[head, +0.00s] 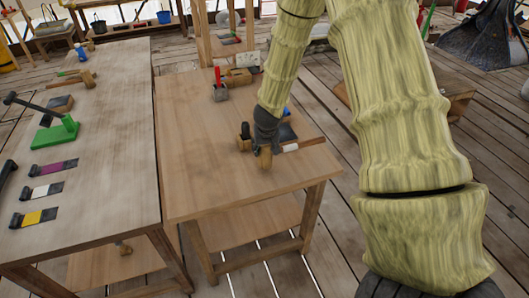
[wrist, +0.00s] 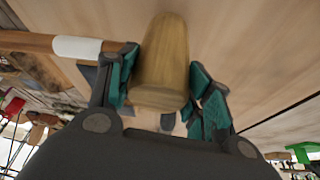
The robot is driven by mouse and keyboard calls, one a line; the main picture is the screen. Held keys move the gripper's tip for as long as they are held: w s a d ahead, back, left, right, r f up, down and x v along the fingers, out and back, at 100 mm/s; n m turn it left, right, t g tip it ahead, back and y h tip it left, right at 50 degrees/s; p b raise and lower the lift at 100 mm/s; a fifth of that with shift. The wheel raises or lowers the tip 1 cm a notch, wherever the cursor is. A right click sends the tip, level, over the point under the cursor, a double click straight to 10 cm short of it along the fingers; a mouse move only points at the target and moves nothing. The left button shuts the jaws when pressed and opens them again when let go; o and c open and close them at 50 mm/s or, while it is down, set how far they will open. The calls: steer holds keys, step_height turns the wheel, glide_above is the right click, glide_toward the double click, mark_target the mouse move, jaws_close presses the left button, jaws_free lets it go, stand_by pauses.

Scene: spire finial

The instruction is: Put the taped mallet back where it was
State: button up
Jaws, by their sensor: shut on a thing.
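The taped mallet has a light wooden head (head: 265,159) and a brown handle (head: 312,142) with a band of white tape (head: 290,148). My gripper (head: 265,148) is shut on the head from above, over the front part of the middle table (head: 215,190). In the wrist view, the head (wrist: 163,60) sits between the two green-padded fingers of my gripper (wrist: 165,85), and the taped handle (wrist: 78,48) runs off to the left. I cannot tell whether the mallet touches the tabletop.
A dark block (head: 287,132) lies just behind the handle, and a small dark tool (head: 245,135) stands left of my gripper. A red-handled tool (head: 219,88) is farther back. The left table (head: 110,110) holds a green-based tool (head: 55,133) and colored strips. The middle table's left front is clear.

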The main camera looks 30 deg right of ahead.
steer(key=shift+f+p, duration=0.55)
steer(key=shift+f, duration=1.1)
steer(key=shift+f, duration=0.2)
steer(key=o, duration=1.1)
steer(key=shift+r, duration=0.1)
steer(key=shift+r, duration=0.1)
